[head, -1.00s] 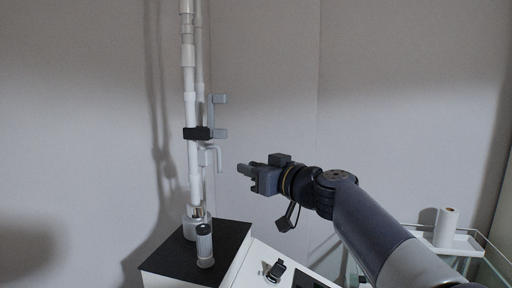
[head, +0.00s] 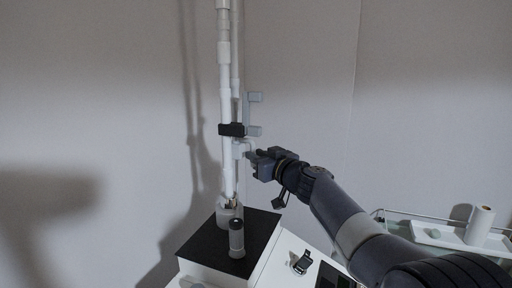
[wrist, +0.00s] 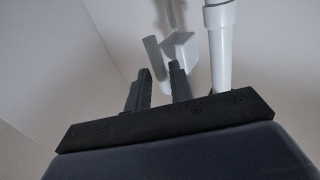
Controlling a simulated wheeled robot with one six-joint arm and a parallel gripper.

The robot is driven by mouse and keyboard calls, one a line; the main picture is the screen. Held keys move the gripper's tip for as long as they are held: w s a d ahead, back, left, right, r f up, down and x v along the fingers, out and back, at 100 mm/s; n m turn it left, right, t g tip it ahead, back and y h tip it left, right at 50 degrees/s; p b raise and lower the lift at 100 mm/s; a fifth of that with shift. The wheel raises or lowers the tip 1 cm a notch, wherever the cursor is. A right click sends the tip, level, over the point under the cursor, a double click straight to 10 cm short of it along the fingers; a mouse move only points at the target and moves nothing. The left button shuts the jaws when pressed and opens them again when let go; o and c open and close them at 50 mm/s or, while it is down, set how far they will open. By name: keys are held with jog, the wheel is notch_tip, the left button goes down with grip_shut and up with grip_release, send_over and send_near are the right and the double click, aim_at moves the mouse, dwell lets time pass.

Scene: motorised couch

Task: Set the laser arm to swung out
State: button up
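What I take to be the laser arm is the assembly on a tall white pole (head: 226,165), with a black clamp (head: 232,129), a grey upright bracket (head: 248,115) and a white hooked lever (head: 240,147) below it. My gripper (head: 252,157) is at the lever's right end and hides its downturned part; I cannot tell whether they touch. In the wrist view my gripper (wrist: 160,82) has its two fingers apart, with nothing clearly held between them. Beyond the fingertips are a grey bar (wrist: 153,53) and a white block (wrist: 180,48), with the white pole (wrist: 220,50) on the right.
A white console (head: 280,262) with a small black device (head: 302,262) is at right. A glass-railed trolley (head: 420,238) holds a paper roll (head: 479,226).

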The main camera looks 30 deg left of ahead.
jog(key=shift+w+a, duration=0.2)
jog(key=shift+a, duration=0.25)
jog(key=shift+c, duration=0.3)
grip_shut()
